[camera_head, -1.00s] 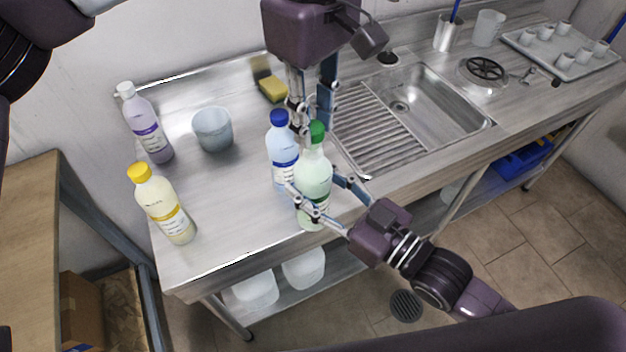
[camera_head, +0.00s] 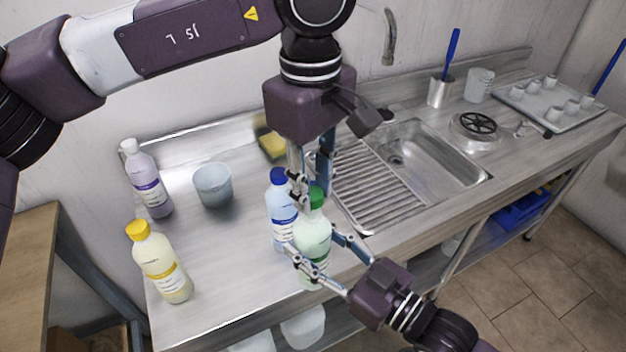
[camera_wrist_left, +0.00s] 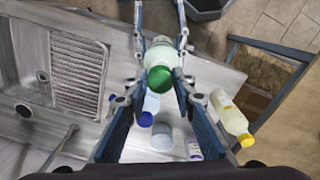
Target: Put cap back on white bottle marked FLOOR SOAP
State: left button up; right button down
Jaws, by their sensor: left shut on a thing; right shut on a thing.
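The pale green-white bottle (camera_head: 312,243) stands upright near the counter's front edge. Its label is too small to read. My right gripper (camera_head: 314,250) is shut around its body. The green cap (camera_head: 317,196) sits at the top of this bottle; whether it is fully seated I cannot tell. My left gripper (camera_head: 312,188) comes from above and is shut on the cap. In the left wrist view the green cap (camera_wrist_left: 160,79) lies between the left fingers, with the bottle's shoulder (camera_wrist_left: 163,48) just beyond it.
A blue-capped bottle (camera_head: 281,222) stands close beside the held bottle. A yellow-capped bottle (camera_head: 161,265), a lilac bottle with a white cap (camera_head: 147,180) and a tub (camera_head: 213,187) stand to the left. A sponge (camera_head: 272,145) lies behind; the sink (camera_head: 430,160) is right.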

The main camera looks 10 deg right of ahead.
pick_arm(q)
jog(key=shift+f, duration=0.35)
jog(key=shift+f, duration=0.6)
dwell(0.3)
jog(key=m, duration=1)
jog(key=shift+a+m, duration=0.1)
jog(key=shift+m, duration=0.2)
jog(key=m, duration=0.5)
jog(key=shift+w+m, duration=0.1)
jog(key=shift+m, duration=0.2)
jog(key=m, duration=0.6)
jog(key=shift+w+a, duration=0.1)
